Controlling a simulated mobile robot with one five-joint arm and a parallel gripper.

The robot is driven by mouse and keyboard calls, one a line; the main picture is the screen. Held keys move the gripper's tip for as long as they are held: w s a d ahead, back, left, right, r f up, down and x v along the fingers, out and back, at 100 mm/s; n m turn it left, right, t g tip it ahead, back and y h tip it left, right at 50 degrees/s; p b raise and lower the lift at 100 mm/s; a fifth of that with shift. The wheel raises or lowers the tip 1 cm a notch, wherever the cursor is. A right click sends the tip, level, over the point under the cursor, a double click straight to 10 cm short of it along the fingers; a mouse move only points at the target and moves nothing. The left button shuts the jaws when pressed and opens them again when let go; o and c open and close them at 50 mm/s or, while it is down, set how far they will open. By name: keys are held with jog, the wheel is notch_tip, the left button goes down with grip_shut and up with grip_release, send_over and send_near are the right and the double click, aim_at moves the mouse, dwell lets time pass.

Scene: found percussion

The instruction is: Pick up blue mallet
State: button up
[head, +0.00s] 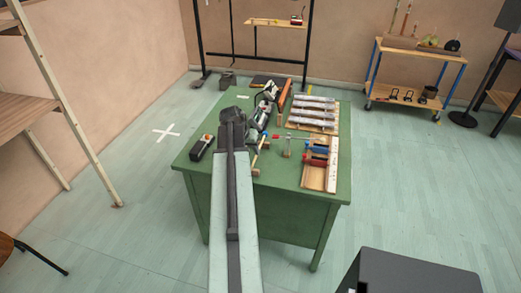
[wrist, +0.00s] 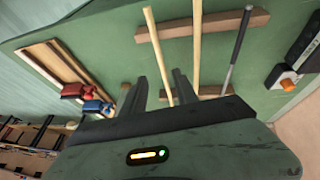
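I cannot make out a blue mallet for certain in either view. In the wrist view a left pale wooden stick (wrist: 155,45), a middle pale stick (wrist: 196,50) and a grey stick (wrist: 238,48) lie across a wooden bar (wrist: 215,25); their lower ends are hidden behind my gripper body. My gripper (wrist: 160,80) has two dark fingers apart, with no object seen held between them. The left stick passes across the gap in the picture; contact cannot be told. In the head view my gripper (head: 232,112) is over the green table (head: 205,178), and my arm hides part of it.
Red clamp-like pieces (head: 314,160) and blue ones (head: 316,149) sit by a wooden frame (head: 332,178) at the table's right. Several silver bars (head: 312,114) lie behind. A black-and-orange device (head: 201,147) is at the left edge. Open floor (head: 130,205) lies left of the table.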

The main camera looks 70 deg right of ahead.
jog(key=b+x, duration=0.1)
jog(key=x, duration=0.1)
jog(key=b+x, duration=0.4)
jog(key=shift+w+d+f, duration=0.2)
jog(key=shift+d+f, duration=0.05)
jog(key=shift+f, duration=0.1)
jog(key=shift+r, duration=0.2)
grip_shut()
dwell(0.9)
